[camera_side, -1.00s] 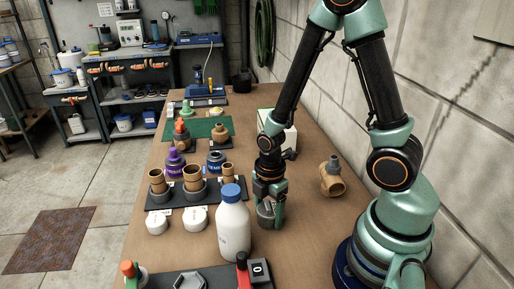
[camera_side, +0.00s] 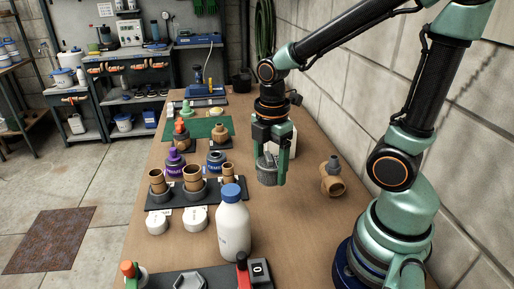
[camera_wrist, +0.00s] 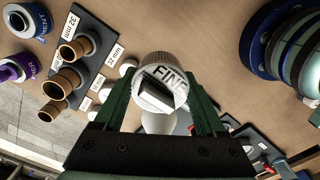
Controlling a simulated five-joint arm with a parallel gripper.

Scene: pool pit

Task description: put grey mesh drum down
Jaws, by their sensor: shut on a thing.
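The grey mesh drum (camera_side: 267,171) is held between the fingers of my gripper (camera_side: 273,178), which is shut on it. In the side view it seems raised above the wooden table, though its exact height is hard to judge. In the wrist view the drum (camera_wrist: 160,84) shows its end face, with a label reading "FINE", between the two green fingers of the gripper (camera_wrist: 163,95).
A white bottle with a blue cap (camera_side: 233,225) stands in front of the drum. Bare tabletop (camera_side: 290,225) lies right of the bottle.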

